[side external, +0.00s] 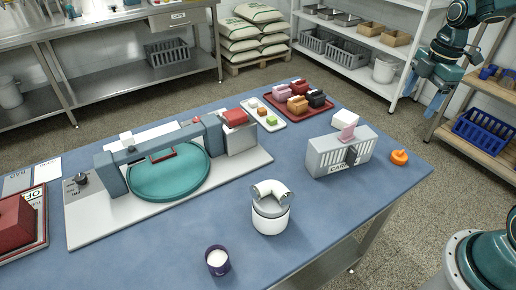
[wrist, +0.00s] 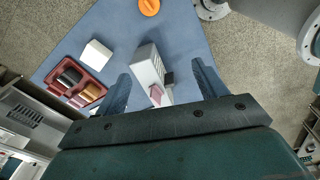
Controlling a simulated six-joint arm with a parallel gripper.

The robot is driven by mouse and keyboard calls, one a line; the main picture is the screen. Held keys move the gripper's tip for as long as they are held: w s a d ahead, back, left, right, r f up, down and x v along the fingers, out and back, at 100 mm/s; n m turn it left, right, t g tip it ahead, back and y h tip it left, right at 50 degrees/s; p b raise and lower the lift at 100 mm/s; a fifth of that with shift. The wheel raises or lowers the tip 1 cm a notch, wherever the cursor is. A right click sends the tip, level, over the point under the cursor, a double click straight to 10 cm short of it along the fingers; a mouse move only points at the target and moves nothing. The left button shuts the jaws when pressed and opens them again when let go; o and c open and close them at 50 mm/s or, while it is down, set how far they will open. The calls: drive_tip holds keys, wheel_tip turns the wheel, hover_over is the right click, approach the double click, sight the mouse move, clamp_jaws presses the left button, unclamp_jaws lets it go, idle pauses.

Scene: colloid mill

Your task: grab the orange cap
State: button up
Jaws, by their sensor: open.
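The orange cap (side external: 399,157) lies on the blue table (side external: 330,215) near its right corner, to the right of a grey slotted box. In the wrist view the orange cap (wrist: 149,7) is at the top edge, beyond my fingertips and partly cut off by the frame. My gripper (side external: 428,82) is at the upper right of the side view, raised well above the table and apart from the cap. In the wrist view my gripper (wrist: 159,80) has its two fingers spread wide with nothing held between them.
The grey slotted box (side external: 340,155) with a pink piece on top stands beside the cap. A white block (side external: 345,120) and a red tray (side external: 300,101) of coloured blocks lie farther back. Shelving with a blue crate (side external: 486,132) is at right.

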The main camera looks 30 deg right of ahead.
sight(402, 151)
drive_tip(key=d+f+n+g+y, duration=0.1)
drive_tip(key=d+f+n, duration=0.4)
drive_tip(key=d+f, duration=0.3)
drive_tip(key=shift+w+f, duration=0.3)
drive_tip(key=shift+w, duration=0.1)
drive_tip(key=shift+d+f, duration=0.1)
drive_tip(key=shift+a+f, duration=0.2)
drive_tip(key=shift+f, duration=1.2)
drive_tip(key=shift+a+f, duration=0.25)
drive_tip(key=shift+f, duration=1.1)
drive_tip(key=shift+a+f, duration=0.2)
drive_tip(key=shift+f, duration=1.2)
drive_tip(key=shift+a+f, duration=0.2)
drive_tip(key=shift+f, duration=0.65)
drive_tip(key=shift+a+f, duration=0.15)
drive_tip(key=shift+f, duration=0.7)
drive_tip(key=shift+a+f, duration=0.2)
drive_tip(key=shift+f, duration=0.65)
drive_tip(key=shift+c, duration=0.4)
drive_tip(key=c, duration=1)
